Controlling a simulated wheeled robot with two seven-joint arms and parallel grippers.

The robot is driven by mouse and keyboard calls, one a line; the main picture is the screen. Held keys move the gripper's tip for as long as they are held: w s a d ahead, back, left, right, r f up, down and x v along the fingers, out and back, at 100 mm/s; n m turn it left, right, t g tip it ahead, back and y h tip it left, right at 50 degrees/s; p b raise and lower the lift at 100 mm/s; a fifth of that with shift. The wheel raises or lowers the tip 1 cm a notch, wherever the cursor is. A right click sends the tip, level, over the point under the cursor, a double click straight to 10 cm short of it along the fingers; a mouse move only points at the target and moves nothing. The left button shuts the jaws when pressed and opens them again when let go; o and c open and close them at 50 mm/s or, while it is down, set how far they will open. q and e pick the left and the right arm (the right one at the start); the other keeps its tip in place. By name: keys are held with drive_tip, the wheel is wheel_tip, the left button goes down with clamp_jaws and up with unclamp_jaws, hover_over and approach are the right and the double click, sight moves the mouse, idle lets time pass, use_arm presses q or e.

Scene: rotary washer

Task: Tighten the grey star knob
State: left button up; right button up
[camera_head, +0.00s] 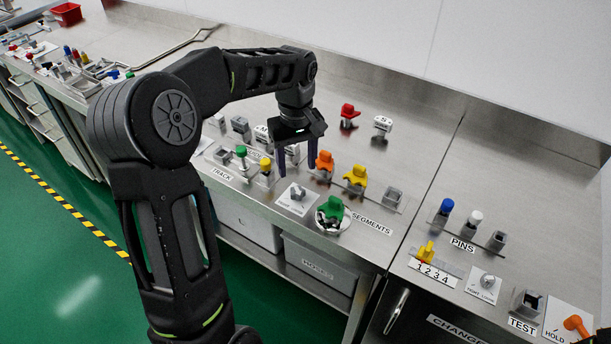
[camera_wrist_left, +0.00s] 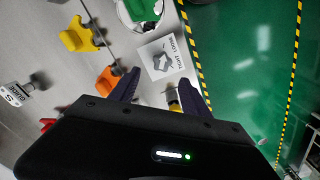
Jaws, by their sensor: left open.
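A grey star knob (camera_head: 297,191) stands on a white plate marked with turning directions, near the bench's front edge. It shows in the left wrist view (camera_wrist_left: 161,63), where the plate (camera_wrist_left: 153,49) reads TIGHT and LOOSE. My left gripper (camera_head: 297,173) points down above and slightly behind this knob. Its two dark fingers are open and apart, with nothing between them. In the left wrist view the knob lies just beyond the fingertips (camera_wrist_left: 159,90). A second grey knob (camera_head: 487,281) sits on a similar plate on the right bench.
Close around the knob are a yellow piece (camera_head: 265,168), an orange piece (camera_head: 324,161), a yellow piece (camera_head: 356,177) and a green piece (camera_head: 331,208) in a round white dish. A red-topped part (camera_head: 348,114) stands behind. Pins (camera_head: 446,209) stand at right.

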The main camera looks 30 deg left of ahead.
sight(297, 189)
use_arm(q)
drive_tip(key=shift+s+r, duration=0.1)
drive_tip(key=shift+s, duration=0.2)
drive_tip(key=shift+w+f+p, duration=0.1)
drive_tip(key=shift+f+p, duration=0.55)
drive_tip(key=shift+f, duration=3.35)
clamp_jaws()
